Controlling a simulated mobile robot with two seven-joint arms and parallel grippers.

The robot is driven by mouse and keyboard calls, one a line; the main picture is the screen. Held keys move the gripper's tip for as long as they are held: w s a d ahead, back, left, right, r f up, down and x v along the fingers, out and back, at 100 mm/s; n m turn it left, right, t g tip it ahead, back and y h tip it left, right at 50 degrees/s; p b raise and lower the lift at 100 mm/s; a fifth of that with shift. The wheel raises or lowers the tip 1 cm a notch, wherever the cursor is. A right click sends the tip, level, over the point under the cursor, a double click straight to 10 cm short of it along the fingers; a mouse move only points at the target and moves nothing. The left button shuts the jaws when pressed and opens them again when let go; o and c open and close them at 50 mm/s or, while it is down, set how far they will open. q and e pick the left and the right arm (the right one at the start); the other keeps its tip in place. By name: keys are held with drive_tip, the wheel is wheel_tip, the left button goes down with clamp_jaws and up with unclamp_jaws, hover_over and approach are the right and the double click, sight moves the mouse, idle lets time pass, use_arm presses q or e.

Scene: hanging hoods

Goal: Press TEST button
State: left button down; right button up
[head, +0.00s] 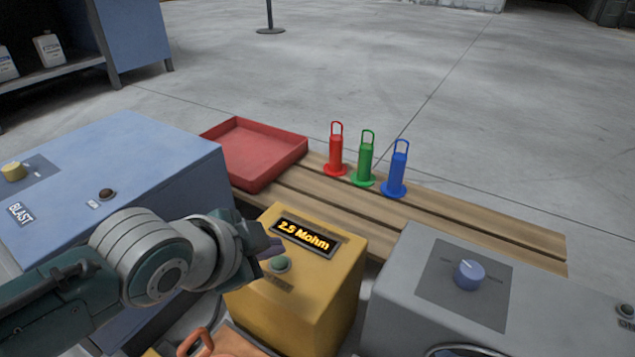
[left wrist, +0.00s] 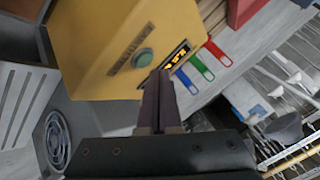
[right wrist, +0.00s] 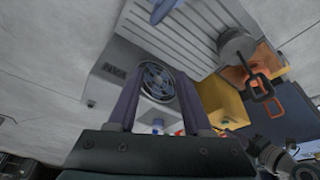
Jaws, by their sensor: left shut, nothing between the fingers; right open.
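The yellow box (head: 305,300) stands in the middle of the head view. Its top carries a lit display (head: 306,238) reading "2.5 Mohm" and a round grey-green button (head: 279,264) with a small label too blurred to read. My left gripper (head: 274,251) is shut and empty, its fingertips right beside the button. In the left wrist view the button (left wrist: 143,57) lies just up and left of the closed fingertips (left wrist: 158,74); I cannot tell whether they touch. My right gripper (right wrist: 158,88) is open and empty in the right wrist view, apart from the yellow box.
A blue box (head: 110,180) marked BLAST stands at left. A red tray (head: 255,150) and red (head: 336,152), green (head: 365,160) and blue (head: 398,168) looped pegs sit on the wooden slats behind. A grey box with a blue knob (head: 469,275) stands at right.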

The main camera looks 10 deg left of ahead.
use_arm(q)
wheel_tip(320, 180, up, 5)
drive_tip(key=p, duration=0.4)
drive_tip(key=shift+f+p, duration=0.15)
drive_tip(key=shift+p, duration=0.25)
